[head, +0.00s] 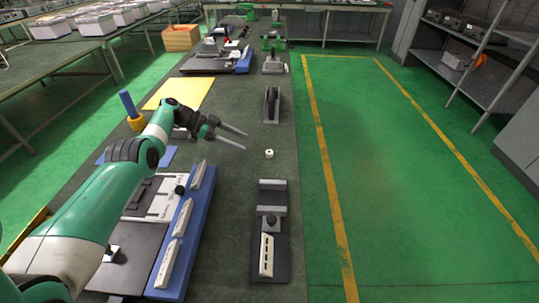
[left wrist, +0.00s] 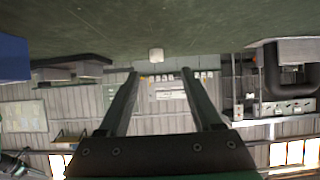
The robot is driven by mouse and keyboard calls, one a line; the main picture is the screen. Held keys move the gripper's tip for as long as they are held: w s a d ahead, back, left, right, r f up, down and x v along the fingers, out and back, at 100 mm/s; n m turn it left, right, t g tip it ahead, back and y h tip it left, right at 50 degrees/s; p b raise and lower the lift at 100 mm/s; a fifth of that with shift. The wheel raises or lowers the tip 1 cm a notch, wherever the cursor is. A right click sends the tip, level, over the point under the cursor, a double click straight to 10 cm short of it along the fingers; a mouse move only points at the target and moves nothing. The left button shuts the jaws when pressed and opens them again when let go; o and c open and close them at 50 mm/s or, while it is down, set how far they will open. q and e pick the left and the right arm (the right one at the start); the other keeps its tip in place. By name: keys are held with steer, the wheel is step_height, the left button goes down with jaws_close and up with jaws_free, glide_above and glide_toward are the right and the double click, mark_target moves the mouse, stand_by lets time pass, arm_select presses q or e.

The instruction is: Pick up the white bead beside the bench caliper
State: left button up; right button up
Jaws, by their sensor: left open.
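The small white bead (head: 269,154) stands on the dark green bench top, between a black-based device with a grey sliding block (head: 271,222), which looks like the bench caliper, and a dark upright fixture (head: 271,105). My left gripper (head: 246,142) is open and empty, its two fingers pointing right, with the tips just left of the bead and apart from it. In the left wrist view the scene looks upside down; the bead (left wrist: 156,55) shows beyond and between the open fingertips (left wrist: 160,71). My right gripper is not in view.
A blue tray (head: 187,240) with white and grey parts lies left of the caliper. A yellow sheet (head: 180,93) and a blue post in a yellow base (head: 130,110) are on the bench's far left. The bench top around the bead is clear.

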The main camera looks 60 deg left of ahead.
mark_target(263, 156)
arm_select(q)
steer(key=x, duration=0.3)
steer(key=shift+w+d+b, duration=0.1)
steer(key=shift+b, duration=0.2)
steer(key=shift+w+d+f, duration=0.2)
steer(key=shift+w, duration=0.1)
steer(key=b+x, duration=0.1)
steer(key=x, duration=0.3)
steer(key=shift+d+f, duration=0.1)
steer(key=shift+d, duration=0.2)
steer(key=shift+w+d, duration=0.15)
steer(key=shift+w, duration=0.15)
jaws_close()
